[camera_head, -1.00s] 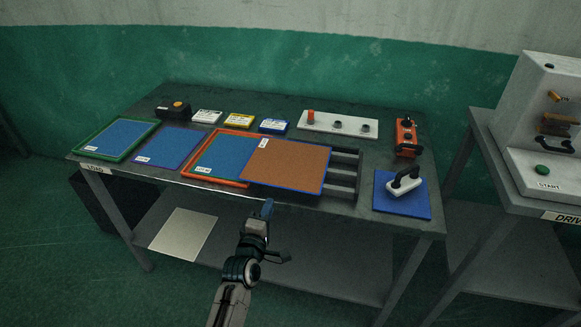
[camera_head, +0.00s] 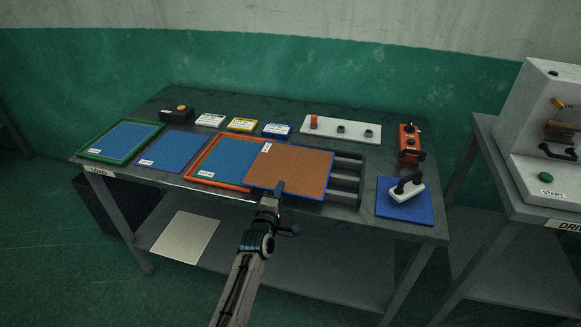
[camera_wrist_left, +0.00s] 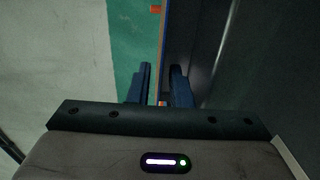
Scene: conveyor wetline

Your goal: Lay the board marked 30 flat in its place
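A brown board with a blue edge (camera_head: 295,168) and a small white label lies partly over an orange-framed tray with a blue sheet (camera_head: 222,162) and partly over a dark slotted rack (camera_head: 346,172). The label is too small to read, so I cannot tell whether it is marked 30. My left gripper (camera_head: 279,188) is at the board's front edge. In the left wrist view its two dark blue fingers (camera_wrist_left: 161,85) stand apart, with the thin board edge (camera_wrist_left: 165,40) seen edge-on between them. A gap shows, so it looks open. My right gripper is not in view.
A green-framed tray (camera_head: 86,154) and a blue board (camera_head: 172,150) lie on the left of the table. Several small labelled blocks, a white knob panel (camera_head: 340,131), an orange device (camera_head: 409,143) and a handled block on a blue sheet (camera_head: 406,192) stand around.

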